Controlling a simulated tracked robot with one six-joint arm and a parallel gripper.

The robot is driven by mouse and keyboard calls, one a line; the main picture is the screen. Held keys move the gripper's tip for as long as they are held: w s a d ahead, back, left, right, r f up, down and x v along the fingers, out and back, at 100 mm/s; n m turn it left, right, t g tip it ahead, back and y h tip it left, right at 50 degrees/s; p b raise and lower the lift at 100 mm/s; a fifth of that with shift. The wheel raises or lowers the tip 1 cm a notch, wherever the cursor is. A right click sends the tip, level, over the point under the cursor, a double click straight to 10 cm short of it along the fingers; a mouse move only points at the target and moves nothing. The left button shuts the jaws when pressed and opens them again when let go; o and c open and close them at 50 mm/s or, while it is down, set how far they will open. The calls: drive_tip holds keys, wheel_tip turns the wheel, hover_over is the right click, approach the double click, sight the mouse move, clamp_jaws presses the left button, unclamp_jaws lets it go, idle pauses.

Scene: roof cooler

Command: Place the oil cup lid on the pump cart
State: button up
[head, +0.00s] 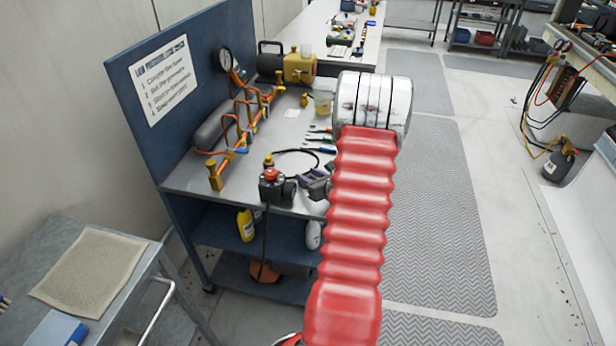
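The pump cart (180,183) is a blue cart with a grey top and a tall back panel, left of centre. A yellow and black pump (299,68) stands at its far end. A clear cup (322,101) stands on the top near my arm. I cannot make out the oil cup lid for certain. My gripper (316,180) seems to be the dark purple-grey part beside my red-sleeved arm, over the cart's near right edge. The arm hides part of it. I cannot tell whether it is open, or whether it holds anything.
A copper-pipe manifold (238,125) and gauge (223,60) line the cart's back. A black box with a red knob (271,185) stands at the front. Small tools lie mid-cart. A side table with a tan mat (90,270) is at lower left. Floor right of my arm is clear.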

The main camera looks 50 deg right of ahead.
drive_tip(key=v, duration=1.1)
drive_tip(key=shift+s+a+r, duration=0.1)
drive_tip(key=shift+s, duration=0.2)
